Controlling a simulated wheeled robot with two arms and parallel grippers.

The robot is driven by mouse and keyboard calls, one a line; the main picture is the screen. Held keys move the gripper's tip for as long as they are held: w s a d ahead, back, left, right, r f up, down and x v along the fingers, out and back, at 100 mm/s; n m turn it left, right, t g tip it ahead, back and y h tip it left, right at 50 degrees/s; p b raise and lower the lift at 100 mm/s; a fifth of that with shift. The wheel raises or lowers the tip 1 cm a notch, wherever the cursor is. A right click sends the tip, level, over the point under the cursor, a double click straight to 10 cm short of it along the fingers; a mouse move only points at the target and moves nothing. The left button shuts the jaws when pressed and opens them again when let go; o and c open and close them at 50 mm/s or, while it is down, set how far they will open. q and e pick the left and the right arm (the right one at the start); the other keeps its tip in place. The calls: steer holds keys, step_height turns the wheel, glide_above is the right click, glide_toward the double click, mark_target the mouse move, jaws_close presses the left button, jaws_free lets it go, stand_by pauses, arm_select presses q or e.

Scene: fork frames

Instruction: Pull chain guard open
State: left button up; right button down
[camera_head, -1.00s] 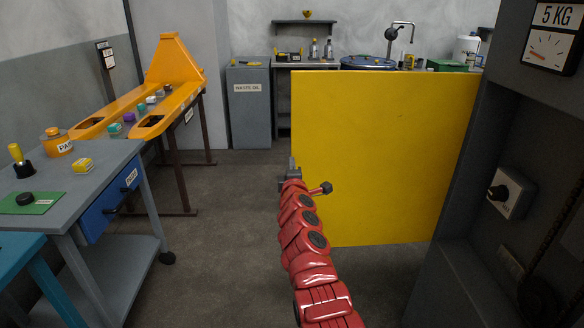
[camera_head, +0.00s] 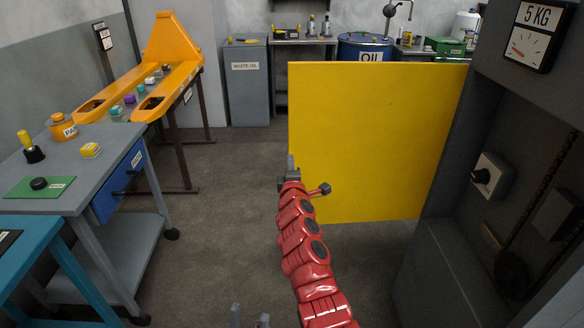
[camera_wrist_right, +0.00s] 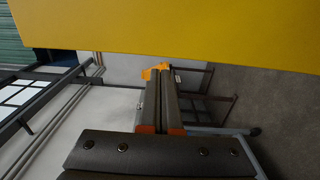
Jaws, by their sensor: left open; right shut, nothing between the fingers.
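The chain guard, a large flat yellow panel (camera_head: 375,140), stands swung out from the dark machine housing (camera_head: 450,250), with the chain (camera_head: 545,190) exposed inside. My right gripper (camera_head: 291,162) is at the panel's left edge, at the end of the red arm. In the right wrist view, its two dark fingers (camera_wrist_right: 160,90) are closed together with nothing between them, and the yellow panel (camera_wrist_right: 170,30) spans the top. I cannot tell whether they touch it. My left gripper (camera_head: 250,316) shows only its fingertips at the bottom edge, apart and empty.
The housing carries a 5 KG gauge (camera_head: 532,36) and a switch box (camera_head: 491,176). A grey workbench (camera_head: 95,155) and an orange pallet-truck-like frame (camera_head: 172,75) stand at left. A waste oil cabinet (camera_head: 247,85) stands behind. Open floor (camera_head: 215,200) lies left of the panel.

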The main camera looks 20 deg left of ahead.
steer(key=p+v, duration=0.2)
steer(key=v, duration=0.4)
steer(key=shift+s+p, duration=0.35)
